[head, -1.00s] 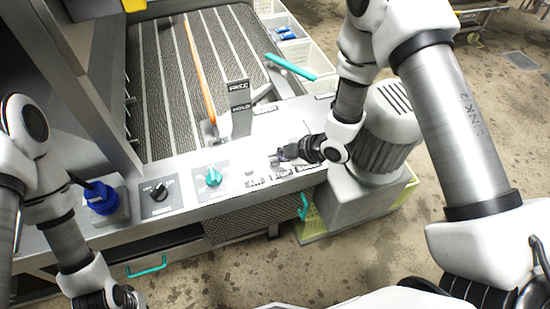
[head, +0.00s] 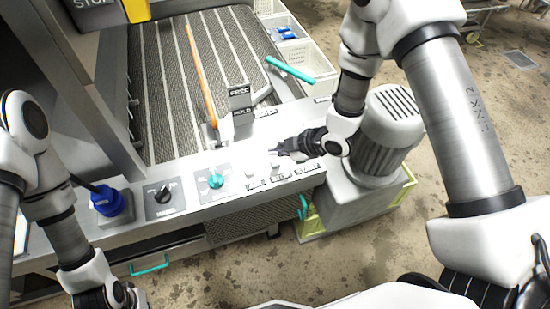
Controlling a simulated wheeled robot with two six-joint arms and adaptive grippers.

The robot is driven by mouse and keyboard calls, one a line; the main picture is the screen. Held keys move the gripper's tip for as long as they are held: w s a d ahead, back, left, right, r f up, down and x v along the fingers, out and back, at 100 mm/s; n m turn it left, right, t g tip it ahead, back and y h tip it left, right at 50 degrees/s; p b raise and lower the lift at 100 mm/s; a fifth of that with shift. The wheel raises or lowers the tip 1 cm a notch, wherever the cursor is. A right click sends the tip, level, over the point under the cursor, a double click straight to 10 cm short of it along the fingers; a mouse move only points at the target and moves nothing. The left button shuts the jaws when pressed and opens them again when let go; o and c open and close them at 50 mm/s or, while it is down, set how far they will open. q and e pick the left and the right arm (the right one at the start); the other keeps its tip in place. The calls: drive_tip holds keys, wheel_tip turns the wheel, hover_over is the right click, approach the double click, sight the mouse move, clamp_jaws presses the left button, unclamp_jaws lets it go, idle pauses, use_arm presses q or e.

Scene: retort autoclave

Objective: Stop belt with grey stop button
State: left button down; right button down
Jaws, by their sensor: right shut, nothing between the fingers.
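The control panel (head: 235,201) runs along the front of the belt. A row of small pale buttons sits at its right part, with one button (head: 250,172) and another (head: 275,164) showing above dark labels. The labels are too small to read, so I cannot tell which button is the stop. My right gripper (head: 279,151) is shut and empty, pointing left over the far side of the button row; it hides part of the right end. Contact with the panel cannot be told. My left gripper (head: 131,299) is low at the left, cut by the frame edge.
A teal knob (head: 216,180), a black selector (head: 163,194) and a blue round part (head: 106,201) lie left of the buttons. An upright lever with a dark plate (head: 240,101) stands behind them. A motor (head: 385,130) stands right.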

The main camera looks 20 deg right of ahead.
sight(277, 164)
drive_tip(key=shift+r+p, duration=0.85)
drive_tip(key=shift+r, duration=0.7)
drive_tip(key=shift+f, duration=0.1)
drive_tip(key=s+d+f+m+g+h, duration=0.2)
drive_tip(key=s+f+m, duration=0.3)
drive_tip(key=s, duration=0.3)
drive_tip(key=s+d+f+m+g+h+b, duration=0.1)
drive_tip(key=s+d+f+m+g+h, duration=0.1)
drive_tip(key=s+d+f+m, duration=0.2)
drive_tip(key=s+d+f+m+g+h, duration=0.2)
drive_tip(key=s+f+m, duration=0.4)
drive_tip(key=s, duration=0.8)
drive_tip(key=d+m, duration=0.1)
drive_tip(key=m, duration=0.2)
drive_tip(key=shift+s+d+f+g+b, duration=0.2)
drive_tip(key=shift+s+g+b, duration=0.1)
drive_tip(key=shift+b, duration=0.1)
